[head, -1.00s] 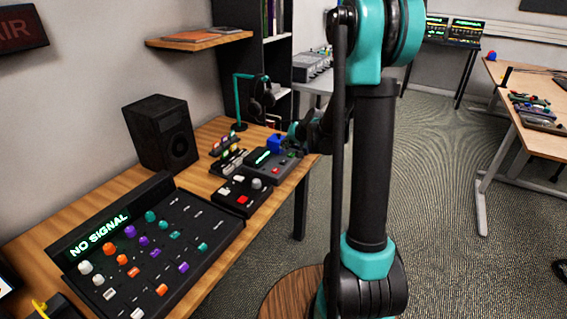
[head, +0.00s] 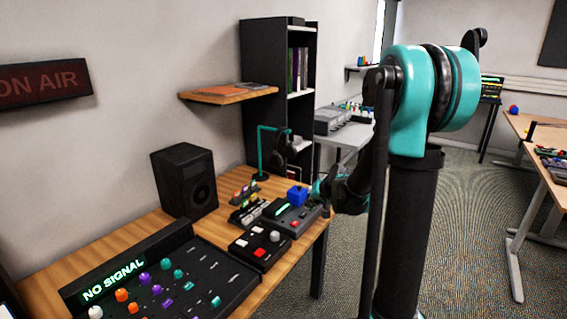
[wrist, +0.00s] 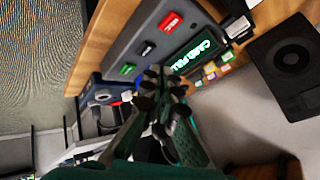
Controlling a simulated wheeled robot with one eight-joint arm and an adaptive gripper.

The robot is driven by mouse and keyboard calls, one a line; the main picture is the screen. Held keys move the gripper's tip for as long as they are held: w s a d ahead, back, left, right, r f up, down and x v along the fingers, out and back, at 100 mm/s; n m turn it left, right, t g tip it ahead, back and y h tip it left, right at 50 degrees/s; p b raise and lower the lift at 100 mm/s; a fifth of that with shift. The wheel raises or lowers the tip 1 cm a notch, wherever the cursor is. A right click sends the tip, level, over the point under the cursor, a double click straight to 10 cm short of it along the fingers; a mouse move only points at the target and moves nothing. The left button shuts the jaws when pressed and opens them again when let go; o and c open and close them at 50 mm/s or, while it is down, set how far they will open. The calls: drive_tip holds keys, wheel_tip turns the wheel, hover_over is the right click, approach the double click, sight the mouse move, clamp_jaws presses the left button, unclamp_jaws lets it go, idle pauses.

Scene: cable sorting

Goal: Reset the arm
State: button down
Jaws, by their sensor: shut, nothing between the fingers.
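My arm (head: 405,235), black with teal joints, stands upright on the right of the head view. Its far end reaches left behind the main column, over the right edge of the wooden desk. In the wrist view my gripper (wrist: 160,88) has its dark fingertips together with nothing between them. In the head view the recorder (head: 292,222) lies just left of my arm's end. I cannot tell how far the fingertips are from it.
The wooden desk (head: 150,228) also holds a black speaker (head: 185,180), a mixer (head: 215,265) reading "NO SIGNAL", a small box with red and white buttons (head: 260,248) and headphones (head: 283,152) on a teal stand. A shelf unit (head: 262,60) stands behind. Open carpet lies right.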

drive_tip(key=s+d+f+g+h, duration=0.1)
drive_tip(key=s+d, duration=0.1)
drive_tip(key=s, duration=0.8)
drive_tip(key=s+d+f+n+g+h, duration=0.1)
drive_tip(key=s+d+f, duration=0.1)
drive_tip(key=s, duration=0.7)
drive_tip(key=s+d+f+n+g+h, duration=0.1)
drive_tip(key=s+d+f, duration=0.1)
drive_tip(key=s, duration=0.8)
drive_tip(key=shift+s+d+h, duration=0.3)
drive_tip(key=shift+h, duration=0.1)
